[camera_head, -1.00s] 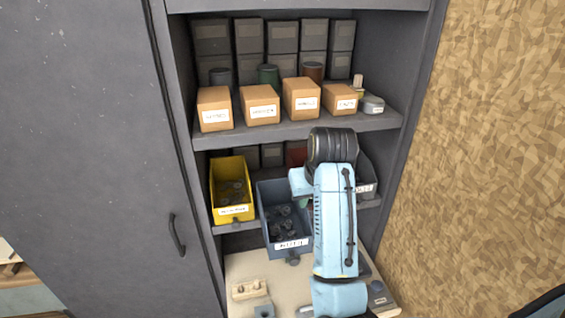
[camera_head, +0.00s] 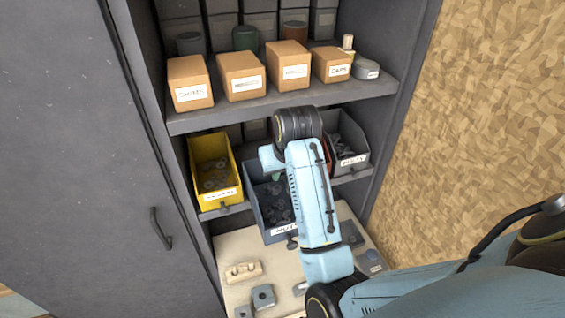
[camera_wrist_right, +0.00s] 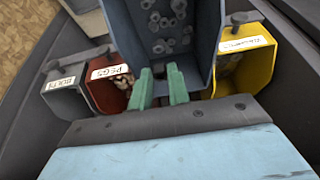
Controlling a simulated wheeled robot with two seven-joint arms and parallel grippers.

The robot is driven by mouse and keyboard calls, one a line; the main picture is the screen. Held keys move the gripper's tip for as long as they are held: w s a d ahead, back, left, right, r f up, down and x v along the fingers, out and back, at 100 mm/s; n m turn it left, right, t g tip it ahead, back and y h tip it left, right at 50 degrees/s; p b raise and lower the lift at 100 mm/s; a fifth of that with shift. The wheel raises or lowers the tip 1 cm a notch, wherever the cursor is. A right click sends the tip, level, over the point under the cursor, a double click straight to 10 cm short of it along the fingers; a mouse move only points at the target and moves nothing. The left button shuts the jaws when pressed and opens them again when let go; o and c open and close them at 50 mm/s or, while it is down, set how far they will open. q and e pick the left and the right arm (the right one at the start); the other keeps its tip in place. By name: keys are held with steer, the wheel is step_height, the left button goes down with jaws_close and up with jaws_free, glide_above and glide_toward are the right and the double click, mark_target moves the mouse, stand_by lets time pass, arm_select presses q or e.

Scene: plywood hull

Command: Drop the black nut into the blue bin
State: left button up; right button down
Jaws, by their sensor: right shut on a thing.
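The blue bin (camera_head: 254,212) stands on the middle shelf, jutting forward, with a nuts label and grey nuts inside. In the right wrist view the blue bin (camera_wrist_right: 206,40) is straight ahead of the fingers. My right gripper (camera_head: 276,177) reaches over the bin from the right, mostly hidden by its own wrist. In the wrist view the green fingers of my right gripper (camera_wrist_right: 161,80) are a small gap apart at the bin. They are shut on the black nut, which is small and hard to make out between them. My left gripper is out of view.
A yellow bin (camera_head: 205,150) stands left of the blue bin. A red bin (camera_wrist_right: 105,92) and a grey bolts bin (camera_head: 355,170) stand to its right. Cardboard boxes (camera_head: 240,75) line the shelf above. A pale board (camera_head: 235,245) with small parts lies below. A cabinet door (camera_head: 70,150) is at left.

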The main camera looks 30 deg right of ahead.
steer(key=shift+f, duration=0.15)
steer(key=c, duration=1.8)
jaws_free()
steer(key=o, duration=0.5)
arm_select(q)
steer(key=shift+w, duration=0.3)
arm_select(e)
steer(key=shift+o, duration=0.2)
